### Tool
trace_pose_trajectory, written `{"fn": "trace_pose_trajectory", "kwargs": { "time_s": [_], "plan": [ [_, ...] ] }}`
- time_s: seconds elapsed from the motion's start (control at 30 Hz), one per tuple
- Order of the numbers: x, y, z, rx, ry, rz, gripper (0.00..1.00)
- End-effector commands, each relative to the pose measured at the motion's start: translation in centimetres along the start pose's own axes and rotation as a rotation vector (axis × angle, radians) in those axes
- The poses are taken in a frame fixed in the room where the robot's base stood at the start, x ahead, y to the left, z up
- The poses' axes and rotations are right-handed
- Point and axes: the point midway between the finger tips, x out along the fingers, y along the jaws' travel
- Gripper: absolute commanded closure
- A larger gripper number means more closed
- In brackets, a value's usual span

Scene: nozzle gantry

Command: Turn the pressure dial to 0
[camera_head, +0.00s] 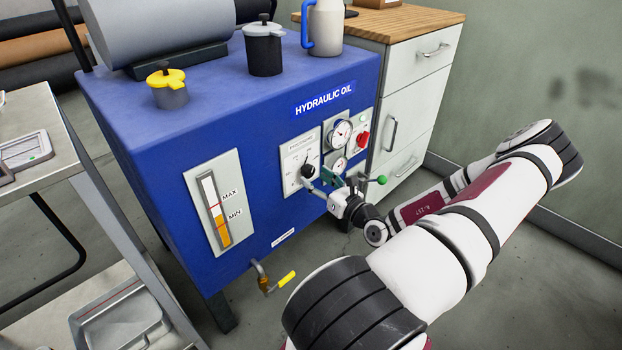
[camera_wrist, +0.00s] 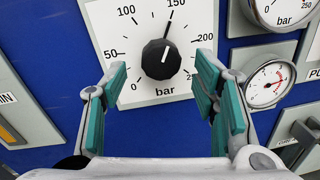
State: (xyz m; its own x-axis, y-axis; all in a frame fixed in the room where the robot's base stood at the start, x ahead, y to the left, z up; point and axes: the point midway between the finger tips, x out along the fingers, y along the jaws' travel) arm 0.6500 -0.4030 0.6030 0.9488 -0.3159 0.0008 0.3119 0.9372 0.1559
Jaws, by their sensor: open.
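The pressure dial is a black round knob (camera_wrist: 161,59) on a white scale plate (camera_wrist: 205,15) marked in bar. A thin pointer and the knob's white mark point up and slightly right, between 100 and 200. My gripper (camera_wrist: 160,72) is open, its teal-padded fingers left and right of the knob in the wrist view. The knob sits between them in the picture; I see no contact, and the remaining depth is hard to tell. In the head view the knob (camera_head: 308,171) is beside my gripper (camera_head: 322,182), which partly covers the plate.
The blue hydraulic oil tank (camera_head: 160,130) carries the panel. Round gauges (camera_wrist: 270,83), a red knob (camera_head: 363,138) and a green-balled lever (camera_head: 381,180) are right of the dial. A level gauge (camera_head: 216,200) is left; a yellow-handled tap (camera_head: 284,281) is below.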

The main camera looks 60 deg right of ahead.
Motion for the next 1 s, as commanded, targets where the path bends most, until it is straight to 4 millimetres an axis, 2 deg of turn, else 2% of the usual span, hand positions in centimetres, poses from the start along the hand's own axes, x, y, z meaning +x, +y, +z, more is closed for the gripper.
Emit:
{"fn": "trace_pose_trajectory", "kwargs": {
  "time_s": [0.1,0.2,0.57,0.8,1.0],
  "plan": [
    [1.6,0.1,-0.1,0.0,-0.001,0.002,0.46],
    [2.3,0.0,-0.1,0.0,0.001,0.001,0.46],
    [2.7,0.0,0.0,0.0,0.001,0.0,0.46],
    [2.7,0.0,0.0,0.0,0.001,0.001,0.94],
    [2.7,0.0,0.0,-0.007,0.001,0.001,0.94]
  ]
}}
